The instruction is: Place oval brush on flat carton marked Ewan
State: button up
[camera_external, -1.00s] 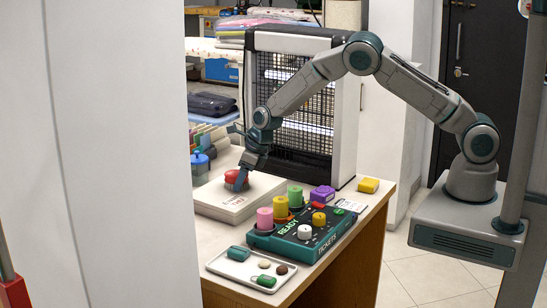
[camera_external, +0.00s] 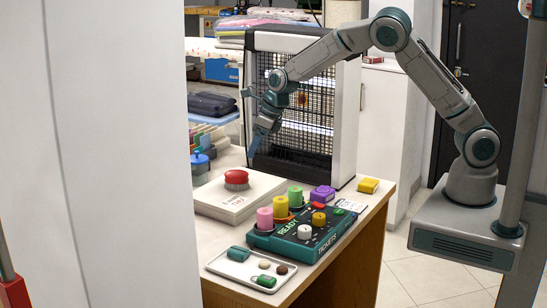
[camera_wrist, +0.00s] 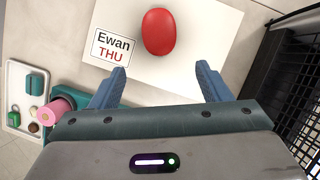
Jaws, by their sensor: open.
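The oval brush (camera_external: 236,179) has a red top and a paler bristle side below, and it rests on the flat white carton (camera_external: 228,203) on the counter. In the wrist view the red brush (camera_wrist: 158,32) lies on the carton (camera_wrist: 205,60), beside the label (camera_wrist: 114,47) reading "Ewan THU". My gripper (camera_external: 252,157) is above and behind the carton, apart from the brush. In the wrist view its two blue fingers (camera_wrist: 160,80) are spread wide with nothing between them.
A green ticket box (camera_external: 300,240) with coloured spools stands in front of the carton. A white tray (camera_external: 235,268) with small items lies at the counter's front. A blue-lidded jar (camera_external: 200,163) is to the left.

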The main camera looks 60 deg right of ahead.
jog(key=s+d+r+n, duration=0.4)
jog(key=s+r+n, duration=0.2)
jog(key=s+n, duration=0.15)
jog(key=s+d+r+n, duration=0.4)
jog(key=s+r+n, duration=0.25)
jog(key=s, duration=0.25)
jog(key=s+d+n+h, duration=0.1)
jog(key=s+d+n, duration=0.2)
jog(key=s+n, duration=0.5)
jog(key=s+d+n+g, duration=0.1)
jog(key=s+d+n, duration=0.2)
jog(key=s+n, duration=0.6)
jog(key=s+r, duration=0.1)
jog(key=s, duration=0.4)
jog(key=shift+n+h, duration=0.3)
jog(key=shift+h, duration=0.1)
